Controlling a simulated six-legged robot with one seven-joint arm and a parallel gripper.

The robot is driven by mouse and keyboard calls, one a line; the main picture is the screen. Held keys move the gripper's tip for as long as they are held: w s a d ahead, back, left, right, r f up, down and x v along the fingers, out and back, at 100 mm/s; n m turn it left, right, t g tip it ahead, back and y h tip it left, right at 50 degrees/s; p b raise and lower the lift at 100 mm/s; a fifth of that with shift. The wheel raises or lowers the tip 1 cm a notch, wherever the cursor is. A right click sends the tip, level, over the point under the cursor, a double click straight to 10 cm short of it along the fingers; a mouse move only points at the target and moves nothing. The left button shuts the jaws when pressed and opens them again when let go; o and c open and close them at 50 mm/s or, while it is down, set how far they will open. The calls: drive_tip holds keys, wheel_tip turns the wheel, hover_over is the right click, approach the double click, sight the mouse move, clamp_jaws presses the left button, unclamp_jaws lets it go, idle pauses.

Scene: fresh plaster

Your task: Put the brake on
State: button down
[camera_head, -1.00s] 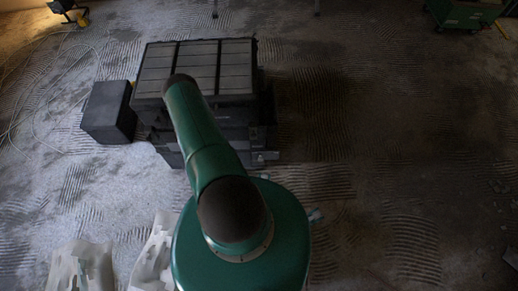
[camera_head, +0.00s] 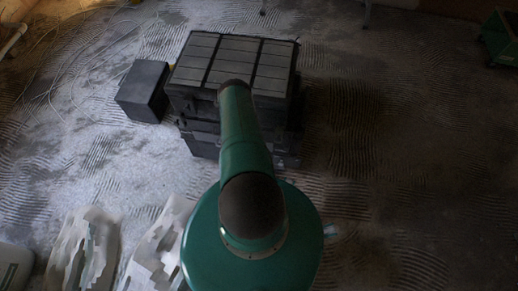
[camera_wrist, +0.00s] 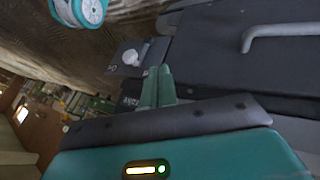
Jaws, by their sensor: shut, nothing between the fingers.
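In the wrist view, a dark grey plate (camera_wrist: 125,70) with small light lettering, partly readable, carries a pale lever with a rounded knob (camera_wrist: 131,56). The plate sits at the edge of a dark case. My gripper (camera_wrist: 158,72) has its two green fingers together and empty, pointing at the area just right of and below the knob, seemingly apart from it. The fingers hide part of the plate. In the head view, the stack of black cases (camera_head: 232,66) stands ahead; my arm hides its near middle, and neither lever nor gripper shows there.
A grey bar handle (camera_wrist: 285,31) is on the dark case in the wrist view. A small black box (camera_head: 143,92) stands left of the stack. Cables (camera_head: 75,52) lie on the floor at left. A green bin (camera_head: 499,38) is far right; the right floor is mostly clear.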

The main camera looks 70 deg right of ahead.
sight(281, 164)
drive_tip(key=s+d+f, duration=0.3)
drive_tip(key=s, duration=0.2)
drive_tip(key=shift+s+f, duration=0.2)
drive_tip(key=shift+f, duration=0.2)
drive_tip(key=shift+s, duration=0.1)
drive_tip(key=shift+s+r+t, duration=0.1)
drive_tip(key=shift+s+t, duration=0.05)
drive_tip(key=shift+t, duration=0.35)
drive_tip(key=shift+s+d+r+m+t+y, duration=0.1)
drive_tip(key=shift+s+m+t+y, duration=0.2)
drive_tip(key=shift+t, duration=0.3)
drive_tip(key=s+d+t, duration=0.1)
drive_tip(key=s+t, duration=0.1)
drive_tip(key=s, duration=0.5)
drive_tip(key=shift+s+d+f+y, duration=0.25)
drive_tip(key=shift+d+f+y, duration=0.05)
drive_tip(key=shift+f, duration=0.1)
idle(0.5)
